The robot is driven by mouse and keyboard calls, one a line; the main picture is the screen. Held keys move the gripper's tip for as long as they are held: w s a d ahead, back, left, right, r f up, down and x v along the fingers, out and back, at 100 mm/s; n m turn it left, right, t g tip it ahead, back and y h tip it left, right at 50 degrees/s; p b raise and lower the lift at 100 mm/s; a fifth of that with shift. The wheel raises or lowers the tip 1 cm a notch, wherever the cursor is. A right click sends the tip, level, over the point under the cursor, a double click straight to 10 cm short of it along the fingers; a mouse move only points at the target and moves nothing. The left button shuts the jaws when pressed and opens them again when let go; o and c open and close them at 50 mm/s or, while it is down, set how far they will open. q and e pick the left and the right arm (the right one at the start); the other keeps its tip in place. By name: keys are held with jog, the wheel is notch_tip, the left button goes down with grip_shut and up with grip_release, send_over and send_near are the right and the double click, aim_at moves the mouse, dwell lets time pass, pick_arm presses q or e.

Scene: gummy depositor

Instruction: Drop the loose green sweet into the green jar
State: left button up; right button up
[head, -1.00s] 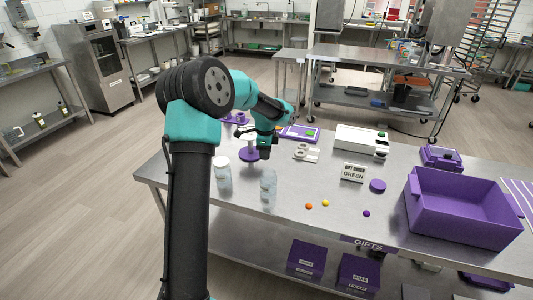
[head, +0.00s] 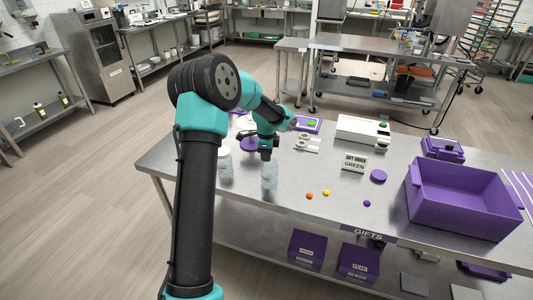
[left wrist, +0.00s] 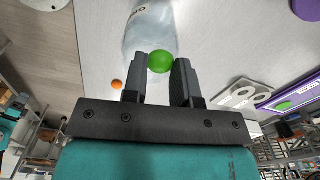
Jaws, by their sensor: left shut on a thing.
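The green sweet (left wrist: 160,61) is a small bright green ball. My left gripper (left wrist: 158,75) is shut on it, with a dark finger on each side in the left wrist view. A clear jar (head: 269,182) stands on the steel table, and my left gripper (head: 266,156) is just above its top in the head view. The jar also shows in the left wrist view (left wrist: 150,30), beyond the sweet, with part of a label. The sweet cannot be made out in the head view. My right gripper is not in view.
Another pale jar (head: 225,165) stands to the left. Orange (head: 309,196), yellow (head: 326,193) and purple (head: 367,203) sweets lie to the right. A sign (head: 354,163) reads GREEN. A purple disc (head: 378,176) and large purple bin (head: 463,205) are further right.

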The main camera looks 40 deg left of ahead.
pick_arm(q)
jog(key=o, duration=1)
jog(key=shift+c, duration=0.2)
jog(key=shift+r, duration=0.1)
notch_tip(320, 180, up, 17)
dwell(0.6)
